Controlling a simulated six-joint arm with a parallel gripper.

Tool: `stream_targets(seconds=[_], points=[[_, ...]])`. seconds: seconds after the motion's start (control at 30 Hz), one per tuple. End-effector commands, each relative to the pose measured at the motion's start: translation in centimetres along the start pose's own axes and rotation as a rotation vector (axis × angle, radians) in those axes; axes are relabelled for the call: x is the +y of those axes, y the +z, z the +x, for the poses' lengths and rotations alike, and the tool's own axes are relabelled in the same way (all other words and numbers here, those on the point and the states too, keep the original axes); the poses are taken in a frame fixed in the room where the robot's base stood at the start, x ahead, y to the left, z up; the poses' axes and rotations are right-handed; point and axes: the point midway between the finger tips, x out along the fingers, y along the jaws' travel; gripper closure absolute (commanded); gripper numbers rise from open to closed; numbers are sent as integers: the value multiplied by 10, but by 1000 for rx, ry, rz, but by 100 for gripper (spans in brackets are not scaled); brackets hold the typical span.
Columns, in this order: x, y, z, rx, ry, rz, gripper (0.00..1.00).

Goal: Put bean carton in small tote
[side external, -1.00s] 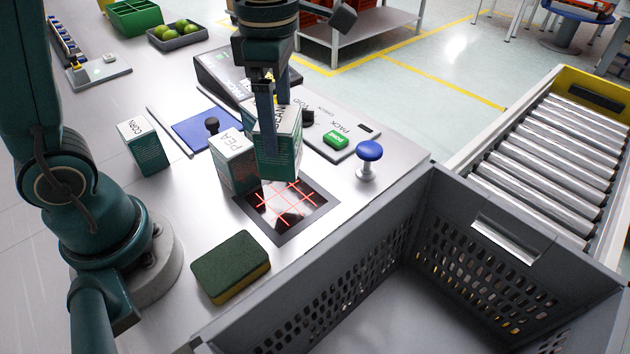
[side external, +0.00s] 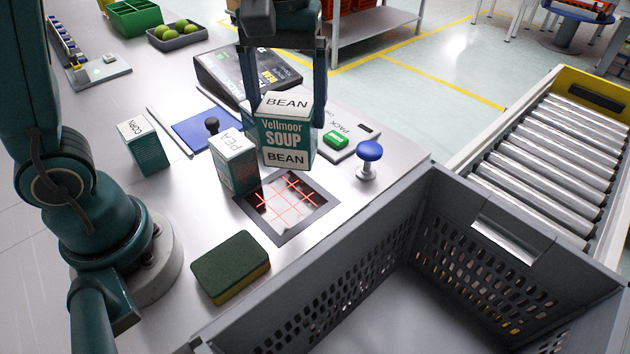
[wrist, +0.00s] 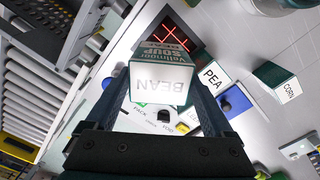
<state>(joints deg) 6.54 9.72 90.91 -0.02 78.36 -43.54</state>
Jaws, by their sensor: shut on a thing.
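The bean carton (side external: 286,134) is a green and white soup box with BEAN on its top and front. My gripper (side external: 287,88) is shut on it and holds it upright above the counter, behind the scanner window with red lines. The wrist view shows the carton's white top (wrist: 160,83) between the two fingers of my gripper (wrist: 155,105). The pea carton (side external: 237,162) stands just left of the held carton in the side view. The corn carton (side external: 143,146) stands farther left. A large grey tote (side external: 380,262) with perforated walls is at the front right; I cannot tell whether it is the small tote.
The scanner window (side external: 263,225) lies flat in the counter. A green and yellow sponge (side external: 231,266) lies near the tote. A blue knob (side external: 369,156) and a green button (side external: 336,139) are right of the carton. A roller conveyor (side external: 545,165) runs behind the tote.

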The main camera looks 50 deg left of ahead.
Motion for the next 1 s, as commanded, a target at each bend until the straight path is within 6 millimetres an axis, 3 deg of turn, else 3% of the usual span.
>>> stream_targets(seconds=[0.2, 0.5, 0.77, 1.0], points=[[0, 1, -4, -4, -2, 333, 89], [-2, 3, -5, -16, -7, 653, 89], [34, 29, -9, -15, -8, 530, 89], [72, 73, -11, -15, -8, 373, 89]])
